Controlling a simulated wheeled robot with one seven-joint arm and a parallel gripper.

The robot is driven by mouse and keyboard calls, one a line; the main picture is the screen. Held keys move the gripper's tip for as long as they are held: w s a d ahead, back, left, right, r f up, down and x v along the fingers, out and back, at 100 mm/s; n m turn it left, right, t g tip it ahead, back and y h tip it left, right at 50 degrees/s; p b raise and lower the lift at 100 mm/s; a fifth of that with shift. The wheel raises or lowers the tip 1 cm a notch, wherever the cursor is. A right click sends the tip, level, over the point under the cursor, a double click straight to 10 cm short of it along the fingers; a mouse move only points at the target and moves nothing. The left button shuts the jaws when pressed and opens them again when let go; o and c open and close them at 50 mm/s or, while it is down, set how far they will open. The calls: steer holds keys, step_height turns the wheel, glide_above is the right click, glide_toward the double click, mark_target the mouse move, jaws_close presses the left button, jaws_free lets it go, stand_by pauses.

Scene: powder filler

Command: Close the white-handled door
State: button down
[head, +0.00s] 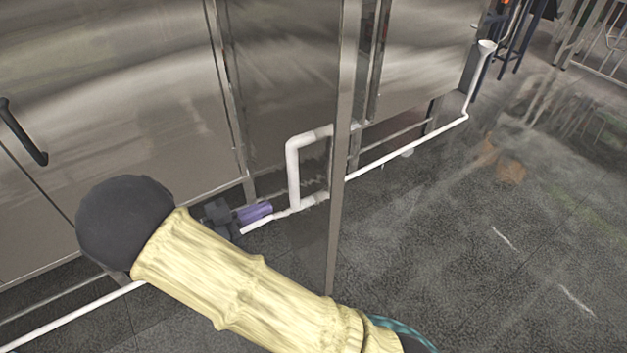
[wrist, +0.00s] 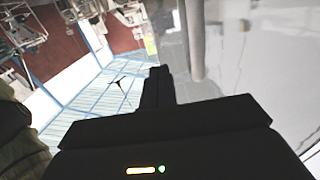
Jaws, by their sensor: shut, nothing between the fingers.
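The white-handled door (head: 280,60) is a shiny metal panel in the middle of the head view. It stands ajar, its narrow upright edge (head: 345,90) towards me. Its white handle (head: 293,170) is a squared loop low on the panel, near that edge. My arm crosses the lower part of the head view in front of the cabinet, and my gripper is not identifiable there. In the wrist view my gripper (wrist: 157,85) is shut and empty, its dark fingers together. A pale grey surface lies to its right; I cannot tell whether it is the door or whether the fingers touch it.
A metal cabinet front with a black handle (head: 22,132) is on the left. A white pipe (head: 410,150) runs low along the machine, and a purple cylinder (head: 255,213) lies near the door's foot. The dark floor (head: 480,260) at right is clear.

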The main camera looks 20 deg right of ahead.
steer(key=shift+s, duration=0.1)
steer(key=p, duration=0.6)
glide_toward(328, 181)
steer(key=x, duration=0.6)
steer(key=shift+d+f, duration=0.1)
steer(key=shift+d, duration=0.3)
